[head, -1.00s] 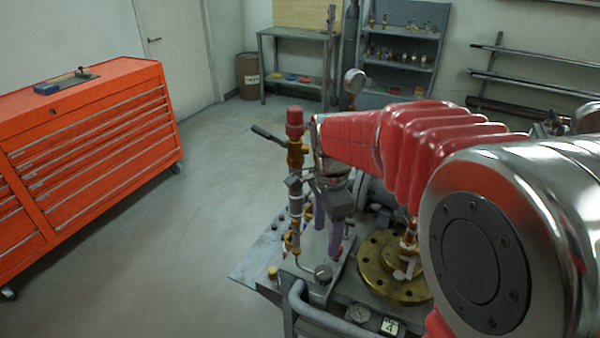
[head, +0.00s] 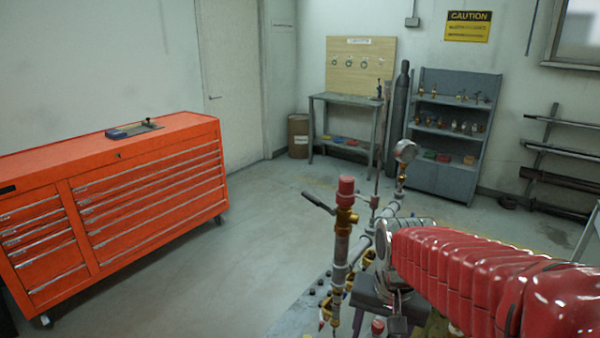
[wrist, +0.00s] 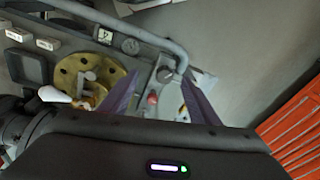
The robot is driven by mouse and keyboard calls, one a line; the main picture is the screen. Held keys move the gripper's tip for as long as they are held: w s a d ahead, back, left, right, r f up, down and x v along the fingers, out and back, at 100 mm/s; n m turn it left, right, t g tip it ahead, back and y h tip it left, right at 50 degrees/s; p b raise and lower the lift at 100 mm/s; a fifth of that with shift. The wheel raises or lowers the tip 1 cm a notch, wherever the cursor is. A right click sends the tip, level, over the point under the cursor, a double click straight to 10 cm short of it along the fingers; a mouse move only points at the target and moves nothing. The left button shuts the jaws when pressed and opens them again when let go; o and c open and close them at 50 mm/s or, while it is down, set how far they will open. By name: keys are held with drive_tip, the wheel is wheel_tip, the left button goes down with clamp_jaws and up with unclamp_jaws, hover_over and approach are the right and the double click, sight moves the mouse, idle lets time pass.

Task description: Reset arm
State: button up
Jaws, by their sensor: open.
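My gripper (wrist: 160,80) is open, with its two purple fingers spread apart and nothing between them in the wrist view. It hangs above the edge of the valve bench, near a brass flange (wrist: 72,82) and a red knob (wrist: 152,98). In the head view my red-sleeved arm reaches in from the lower right. Its dark wrist is low beside the upright pipe assembly (head: 340,245) with a red cap. I cannot tell whether the wrist touches the pipes.
A pressure gauge (head: 404,151) stands on a pipe behind the arm. An orange tool cabinet (head: 150,215) is on the left. A shelf unit (head: 455,125) and a workbench (head: 345,98) stand at the back. The floor (head: 240,260) between cabinet and pipes is clear.

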drive_tip(key=s+r+n+t, duration=0.4)
drive_tip(key=s+r, duration=0.2)
drive_tip(key=s, duration=0.4)
drive_tip(key=shift+s+d, duration=0.25)
idle(1.6)
drive_tip(key=shift+d, duration=0.1)
idle(2.5)
